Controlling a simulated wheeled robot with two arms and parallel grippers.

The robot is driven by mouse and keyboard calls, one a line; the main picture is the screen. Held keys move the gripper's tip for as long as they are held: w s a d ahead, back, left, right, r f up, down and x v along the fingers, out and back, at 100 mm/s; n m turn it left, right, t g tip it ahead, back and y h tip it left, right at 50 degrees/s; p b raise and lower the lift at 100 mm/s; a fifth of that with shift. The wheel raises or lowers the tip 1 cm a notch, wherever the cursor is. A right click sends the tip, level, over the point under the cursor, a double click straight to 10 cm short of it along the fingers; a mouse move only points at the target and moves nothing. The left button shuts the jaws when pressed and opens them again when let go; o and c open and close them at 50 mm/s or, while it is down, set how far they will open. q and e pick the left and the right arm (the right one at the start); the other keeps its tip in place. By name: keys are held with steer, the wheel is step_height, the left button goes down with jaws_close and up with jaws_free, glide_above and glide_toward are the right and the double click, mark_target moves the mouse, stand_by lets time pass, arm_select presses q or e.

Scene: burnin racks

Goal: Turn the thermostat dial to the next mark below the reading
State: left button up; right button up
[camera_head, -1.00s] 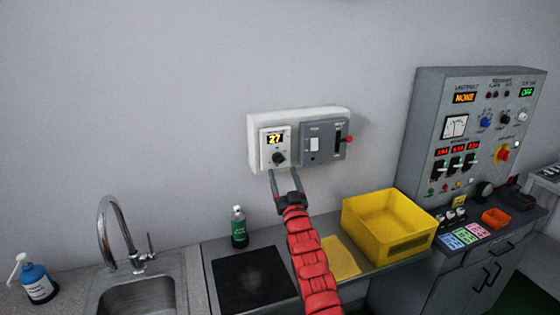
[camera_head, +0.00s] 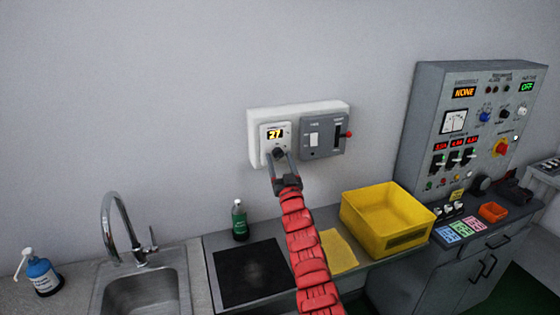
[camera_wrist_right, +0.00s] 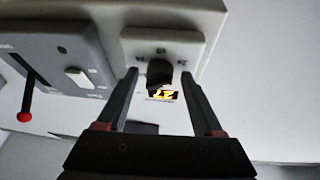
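The thermostat (camera_head: 265,131) is a white unit on a wall panel, with a lit display (camera_head: 275,134) reading 27. Its dark dial (camera_head: 278,152) sits just below the display. My right gripper (camera_head: 279,156) is at the dial with its fingers apart. In the right wrist view the dial (camera_wrist_right: 159,74) stands between the open fingertips of the gripper (camera_wrist_right: 158,80), with gaps visible on both sides. Marks show around the dial there, too small to read surely. My left gripper is not in view.
A grey switch box (camera_head: 322,140) with a red-knobbed lever (camera_head: 348,134) is right of the thermostat. Below are a yellow crate (camera_head: 385,220), a green bottle (camera_head: 239,220) and a sink (camera_head: 140,290). A grey control cabinet (camera_head: 425,110) stands at the right.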

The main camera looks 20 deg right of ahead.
jaws_close()
steer(key=shift+d+n, duration=0.1)
steer(key=shift+n, duration=0.3)
steer(key=n+y, duration=0.1)
steer(key=n, duration=0.1)
steer(key=n+y, duration=0.1)
steer(key=shift+d+r+n+p, duration=0.1)
steer(key=shift+d+n+p, duration=0.1)
steer(key=shift+n+p, duration=0.2)
steer(key=n+y, duration=0.2)
steer(key=shift+n, duration=0.4)
steer(key=n+y, duration=0.1)
steer(key=n, duration=0.1)
steer(key=shift+d+n+g, duration=0.15)
steer(key=shift+n+g, duration=0.15)
steer(key=shift+d+r+n+g+y, duration=0.1)
steer(key=shift+n+g+y, duration=0.55)
steer(key=shift+n, duration=1.05)
steer(key=shift+r+n+g+y, duration=0.1)
steer(key=shift+n+g+y, duration=0.15)
steer(key=shift+n+y, duration=1.1)
steer(key=shift+n+h, duration=0.5)
steer(key=shift+n, duration=0.05)
